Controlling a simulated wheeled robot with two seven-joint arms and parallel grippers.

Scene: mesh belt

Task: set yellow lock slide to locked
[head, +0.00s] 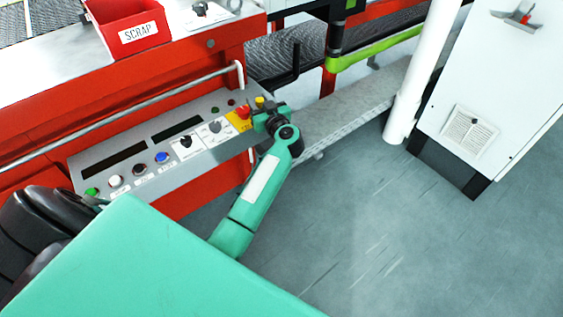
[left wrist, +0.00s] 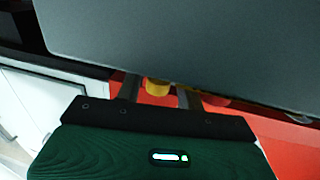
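A small yellow piece (head: 259,101), which looks like the lock slide, is at the right end of the grey control panel (head: 215,105), beside a red button on a yellow plate (head: 240,118). My left gripper (head: 262,110) is right at it. In the left wrist view the yellow piece (left wrist: 158,87) shows between the two dark fingers of my left gripper (left wrist: 157,93), with a gap on each side, so the fingers look open. Part of the yellow piece is hidden behind the grey surface there, and its lock position cannot be told. My right gripper is not seen.
The panel also carries coloured buttons (head: 162,157), dark displays (head: 113,162) and a black rotary knob (head: 186,142). A grey rail (head: 150,112) runs above it. A red SCRAP bin (head: 130,28) stands on the machine top. A white post (head: 415,90) and cabinet (head: 490,80) stand right.

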